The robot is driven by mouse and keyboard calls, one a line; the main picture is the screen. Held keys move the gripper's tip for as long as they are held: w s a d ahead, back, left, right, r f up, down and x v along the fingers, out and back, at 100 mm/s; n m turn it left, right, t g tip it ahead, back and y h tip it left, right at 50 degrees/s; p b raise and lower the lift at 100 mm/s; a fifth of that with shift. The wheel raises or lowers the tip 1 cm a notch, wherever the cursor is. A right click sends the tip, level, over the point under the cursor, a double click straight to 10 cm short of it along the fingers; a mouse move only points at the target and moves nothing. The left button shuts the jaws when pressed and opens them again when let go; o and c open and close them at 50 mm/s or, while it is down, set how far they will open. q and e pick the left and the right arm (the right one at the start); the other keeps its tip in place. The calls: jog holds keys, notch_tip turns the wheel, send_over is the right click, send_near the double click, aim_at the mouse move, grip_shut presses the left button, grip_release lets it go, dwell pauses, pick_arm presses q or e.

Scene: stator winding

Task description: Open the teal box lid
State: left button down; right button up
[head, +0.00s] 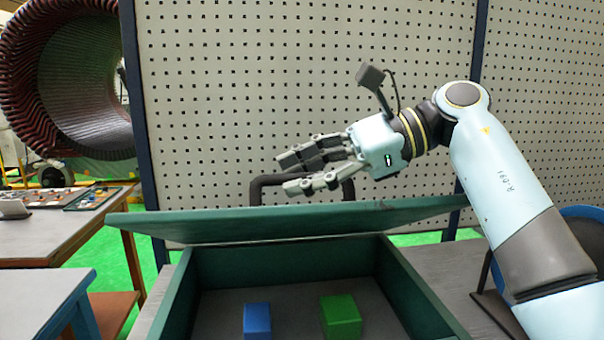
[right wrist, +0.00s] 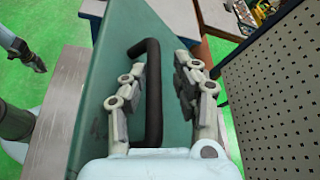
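The teal box (head: 405,285) stands open in front of me in the head view. Its lid (head: 290,224) is raised and tilted at the back, seen nearly edge-on; the lid's flat face fills the middle of the right wrist view (right wrist: 100,65). The black handle (head: 345,190) rises behind the lid edge. My right gripper (head: 283,174) is at the handle, fingers apart. In the right wrist view the handle (right wrist: 154,95) lies between the open fingers, nearer the left one; contact is unclear. What seems my left gripper (right wrist: 35,60) shows small at upper left, its opening unclear.
A blue block (head: 257,320) and a green block (head: 341,316) lie inside the box. A perforated panel (head: 270,80) stands behind it. A side table (head: 60,230) with parts and a large stator (head: 75,75) are at the left.

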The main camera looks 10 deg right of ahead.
jog(key=shift+o, duration=0.7)
jog(key=v, duration=1.2)
jog(key=shift+f, duration=0.1)
